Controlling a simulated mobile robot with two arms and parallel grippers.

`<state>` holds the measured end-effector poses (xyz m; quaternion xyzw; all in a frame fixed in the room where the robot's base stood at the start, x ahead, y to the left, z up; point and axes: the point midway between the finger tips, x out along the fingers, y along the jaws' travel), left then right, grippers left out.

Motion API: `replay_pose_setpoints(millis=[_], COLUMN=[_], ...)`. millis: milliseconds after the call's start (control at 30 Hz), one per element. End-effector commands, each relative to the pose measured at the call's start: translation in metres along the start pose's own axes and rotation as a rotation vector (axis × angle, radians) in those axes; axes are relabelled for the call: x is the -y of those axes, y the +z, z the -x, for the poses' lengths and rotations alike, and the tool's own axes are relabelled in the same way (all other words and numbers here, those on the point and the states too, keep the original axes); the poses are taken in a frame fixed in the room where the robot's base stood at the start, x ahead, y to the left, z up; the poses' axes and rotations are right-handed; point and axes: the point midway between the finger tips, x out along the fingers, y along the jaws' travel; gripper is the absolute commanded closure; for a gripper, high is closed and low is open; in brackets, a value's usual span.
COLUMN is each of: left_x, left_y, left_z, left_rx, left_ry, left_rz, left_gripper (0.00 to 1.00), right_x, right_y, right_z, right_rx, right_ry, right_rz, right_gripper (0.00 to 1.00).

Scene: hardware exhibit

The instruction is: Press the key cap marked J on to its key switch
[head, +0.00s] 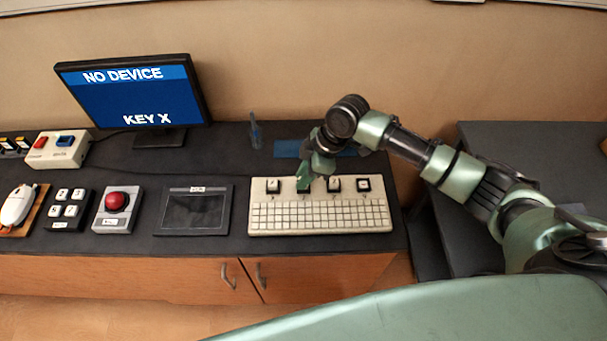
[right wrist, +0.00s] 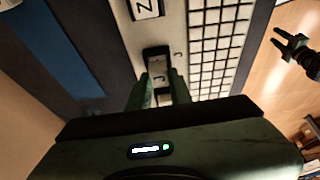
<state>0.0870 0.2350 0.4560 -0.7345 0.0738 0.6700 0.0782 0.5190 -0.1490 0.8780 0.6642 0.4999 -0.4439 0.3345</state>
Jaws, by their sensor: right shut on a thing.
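The pale key board (head: 257,213) lies on the dark counter, with a grid of small keys and a row of larger capped keys behind. My right gripper (head: 304,186) is low over the second position from the left. In the right wrist view my right gripper (right wrist: 162,92) is shut on the key cap marked J (right wrist: 158,72), at a black switch housing (right wrist: 155,51). A J is printed beside the housing. I cannot tell whether the cap is seated. My left gripper (right wrist: 292,50) appears at the right edge of the right wrist view, jaws apart and empty.
The cap marked Z (right wrist: 146,8) is beside the J position; it also shows in the head view (head: 334,185). A monitor (head: 130,98) reads NO DEVICE, KEY X. A dark tray (head: 195,212), red button box (head: 117,208) and blue mat (head: 287,149) are nearby.

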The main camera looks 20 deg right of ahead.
Motion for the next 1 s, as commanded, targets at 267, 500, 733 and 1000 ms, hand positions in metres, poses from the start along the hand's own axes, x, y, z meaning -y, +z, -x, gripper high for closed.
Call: replay_pose_setpoints(millis=[267,500,733,1000], left_x=[0.0000,0.0000,-0.0001,0.0000], left_y=[-0.0006,-0.0007,-0.0007,-0.0006], left_z=[0.0029,0.0028,0.0025,0.0016], left_rx=[0.000,-0.001,-0.001,-0.001], left_ry=[0.000,0.000,0.000,0.000], left_rz=[0.000,0.000,0.000,0.000], left_gripper=[0.64,0.64,0.64,0.64], right_x=[0.0002,0.0002,0.0003,0.0003], right_y=[0.0002,0.0002,0.0007,0.0024], right_z=[-0.0003,-0.0003,-0.0015,-0.0053], right_rx=[0.001,0.000,0.000,0.001], right_ry=[0.000,0.000,-0.001,-0.001], right_rz=[0.000,0.000,0.000,-0.001], right_gripper=[1.00,1.00,1.00,1.00])
